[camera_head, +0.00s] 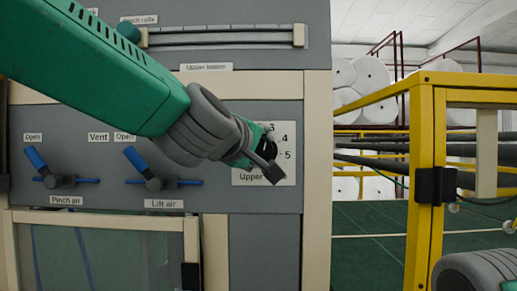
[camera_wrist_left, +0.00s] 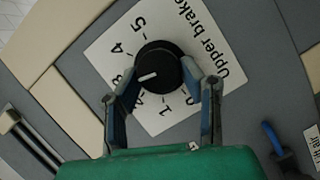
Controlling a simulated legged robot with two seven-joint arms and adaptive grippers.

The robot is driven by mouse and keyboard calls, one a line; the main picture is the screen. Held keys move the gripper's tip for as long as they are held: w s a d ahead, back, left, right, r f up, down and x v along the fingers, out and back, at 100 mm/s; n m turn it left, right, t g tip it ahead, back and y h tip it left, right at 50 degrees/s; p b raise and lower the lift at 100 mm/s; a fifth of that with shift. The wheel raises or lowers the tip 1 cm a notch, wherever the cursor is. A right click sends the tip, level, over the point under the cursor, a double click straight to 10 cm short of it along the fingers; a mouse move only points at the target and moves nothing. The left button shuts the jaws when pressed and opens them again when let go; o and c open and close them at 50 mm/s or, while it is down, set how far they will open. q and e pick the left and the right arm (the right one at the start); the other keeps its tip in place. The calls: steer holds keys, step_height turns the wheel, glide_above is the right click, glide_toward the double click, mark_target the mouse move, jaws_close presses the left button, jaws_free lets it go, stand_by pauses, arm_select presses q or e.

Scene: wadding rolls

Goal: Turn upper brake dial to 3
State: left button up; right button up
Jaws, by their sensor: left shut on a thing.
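The upper brake dial is a round black knob (camera_wrist_left: 166,56) with a white pointer mark, on a white scale plate (camera_head: 284,175). In the wrist view, my left gripper (camera_wrist_left: 161,74) has one finger on each side of the knob and is shut on it. The pointer aims toward the lower left of that view, around the 2 and 3 marks; the left finger partly covers those numbers, so I cannot tell exactly. In the head view, my left gripper (camera_head: 263,155) reaches the plate and hides most of the dial. My right gripper is not in view.
Two blue-handled valves, pinch air (camera_head: 37,160) and lift air (camera_head: 136,159), sit left of the dial. A horizontal bar (camera_head: 220,37) runs above. A yellow frame (camera_head: 424,180) stands at right, with white rolls (camera_head: 371,77) behind it.

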arm_select(q)
steer(key=shift+d+f+m, duration=0.1)
steer(key=shift+f+m, duration=0.2)
steer(key=shift+m, duration=0.1)
steer(key=shift+f+g, duration=0.15)
steer(key=shift+g, duration=0.15)
steer(key=o, duration=1.1)
steer(key=shift+o, duration=0.2)
steer(key=shift+d, duration=0.15)
steer(key=shift+r, duration=0.2)
steer(key=shift+s+r, duration=0.15)
steer(key=shift+s, duration=0.2)
steer(key=v, duration=1.1)
